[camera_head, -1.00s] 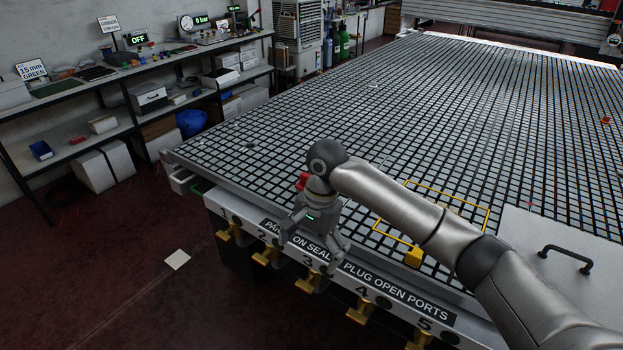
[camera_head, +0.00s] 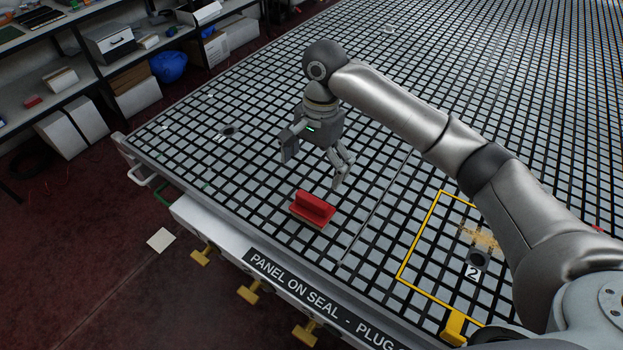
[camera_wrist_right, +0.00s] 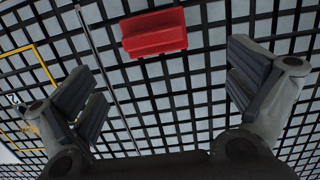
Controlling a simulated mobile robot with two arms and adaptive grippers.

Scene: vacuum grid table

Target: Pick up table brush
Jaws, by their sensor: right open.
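The table brush (camera_head: 312,209) is a red block with a raised handle ridge and a thin tan strip along its lower edge. It lies on the grid table (camera_head: 262,112) near the front left edge. My right gripper (camera_head: 313,170) hangs above the table, just behind the brush in the head view, open and empty. In the right wrist view the brush (camera_wrist_right: 154,33) shows at the top, beyond the spread fingers (camera_wrist_right: 165,95) and not between them. My left gripper is not in view.
A yellow frame outline (camera_head: 419,236) with a yellow block (camera_head: 453,327) lies to the right on the table. A dark port (camera_head: 229,130) shows at the left. Shelves with boxes (camera_head: 110,41) stand beyond the table. The grid around the brush is mostly clear.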

